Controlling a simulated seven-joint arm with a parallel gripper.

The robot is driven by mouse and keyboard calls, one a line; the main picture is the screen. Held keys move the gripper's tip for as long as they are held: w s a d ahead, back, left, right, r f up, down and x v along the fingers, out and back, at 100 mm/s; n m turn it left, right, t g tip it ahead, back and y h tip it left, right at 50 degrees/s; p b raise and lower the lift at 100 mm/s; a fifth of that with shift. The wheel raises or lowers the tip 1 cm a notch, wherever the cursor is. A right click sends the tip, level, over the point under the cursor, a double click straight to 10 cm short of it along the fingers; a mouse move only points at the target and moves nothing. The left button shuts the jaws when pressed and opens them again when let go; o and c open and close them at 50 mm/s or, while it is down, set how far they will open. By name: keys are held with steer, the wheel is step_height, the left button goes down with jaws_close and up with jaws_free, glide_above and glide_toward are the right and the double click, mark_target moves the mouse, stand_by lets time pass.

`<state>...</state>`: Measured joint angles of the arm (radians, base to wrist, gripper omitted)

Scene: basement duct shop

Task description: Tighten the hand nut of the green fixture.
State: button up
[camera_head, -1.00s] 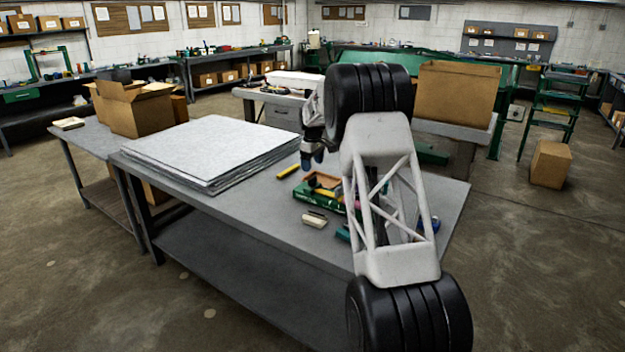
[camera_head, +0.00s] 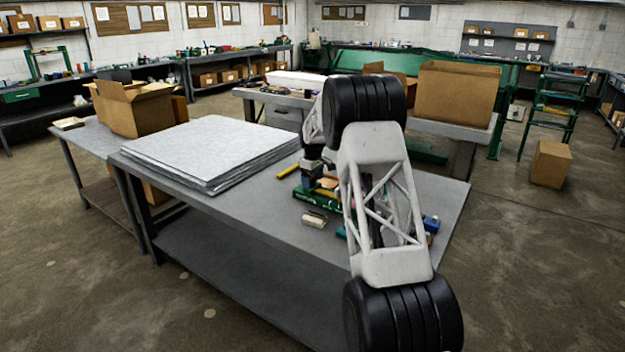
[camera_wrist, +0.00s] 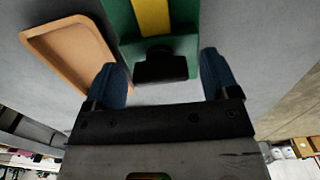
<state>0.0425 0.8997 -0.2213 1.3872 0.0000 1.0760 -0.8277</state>
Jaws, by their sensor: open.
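The green fixture (camera_wrist: 122,22) is at the top of the wrist view, with a yellow strip (camera_wrist: 152,16) along it. A black block-shaped part (camera_wrist: 160,66) at its near end may be the hand nut; I cannot tell. My gripper (camera_wrist: 160,78) is open, with one blue finger on each side of this part and a gap on both sides. In the head view my gripper (camera_head: 308,184) is low over the workbench, in front of a green item (camera_head: 316,197) that looks like the fixture. My arm hides much of it there.
An orange-brown tray (camera_wrist: 70,48) lies left of the fixture in the wrist view. On the workbench (camera_head: 240,210) are a stack of grey sheets (camera_head: 205,150), a yellow-handled tool (camera_head: 288,171), a beige block (camera_head: 314,219) and a blue item (camera_head: 431,223). The bench's front left is clear.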

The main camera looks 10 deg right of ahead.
steer(key=c, duration=0.9)
steer(key=shift+m, duration=0.4)
steer(key=m, duration=0.3)
steer(key=shift+m, duration=0.3)
steer(key=m, duration=0.9)
steer(key=shift+r+m, duration=0.1)
steer(key=shift+m, duration=2.2)
steer(key=shift+w, duration=0.1)
